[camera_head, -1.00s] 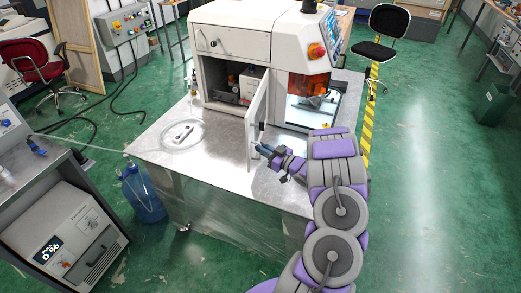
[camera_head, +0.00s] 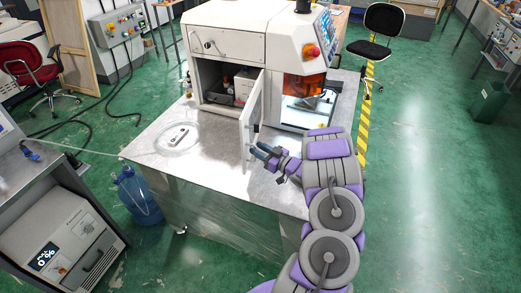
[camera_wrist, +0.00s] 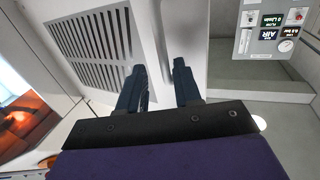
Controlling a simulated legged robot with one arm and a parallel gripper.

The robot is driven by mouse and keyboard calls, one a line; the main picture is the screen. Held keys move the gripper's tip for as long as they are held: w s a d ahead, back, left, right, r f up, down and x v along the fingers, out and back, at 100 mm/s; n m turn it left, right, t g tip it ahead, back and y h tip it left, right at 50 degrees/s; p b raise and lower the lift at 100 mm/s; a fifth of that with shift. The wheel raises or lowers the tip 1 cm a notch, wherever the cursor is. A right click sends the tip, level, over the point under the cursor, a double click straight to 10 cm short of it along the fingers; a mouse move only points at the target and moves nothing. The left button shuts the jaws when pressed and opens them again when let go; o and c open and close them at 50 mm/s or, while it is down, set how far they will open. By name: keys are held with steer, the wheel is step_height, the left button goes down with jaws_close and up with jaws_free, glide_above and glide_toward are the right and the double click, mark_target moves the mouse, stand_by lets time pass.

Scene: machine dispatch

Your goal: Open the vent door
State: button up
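The vent door (camera_head: 250,112) is a white panel on the machine's lower front. In the head view it stands swung outward, and the compartment behind it (camera_head: 228,86) is exposed. In the wrist view the vent door (camera_wrist: 90,48) shows dark slats and fills the upper left. My gripper (camera_head: 257,153) is at the lower free edge of the door. Its two dark fingers (camera_wrist: 158,84) are apart, with the pale door edge region behind and between them. I cannot tell whether they touch the door.
The machine (camera_head: 225,45) stands on a metal table (camera_head: 215,175). A ring-shaped coil with a small part (camera_head: 178,137) lies on the table to the left. An orange-windowed bay (camera_head: 305,90) is right of the door. A blue water bottle (camera_head: 138,195) stands on the floor.

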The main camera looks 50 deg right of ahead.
steer(key=s+p, duration=0.1)
steer(key=s, duration=1.6)
steer(key=shift+s+d+p, duration=0.25)
steer(key=shift+d+p, duration=0.1)
steer(key=shift+d, duration=0.1)
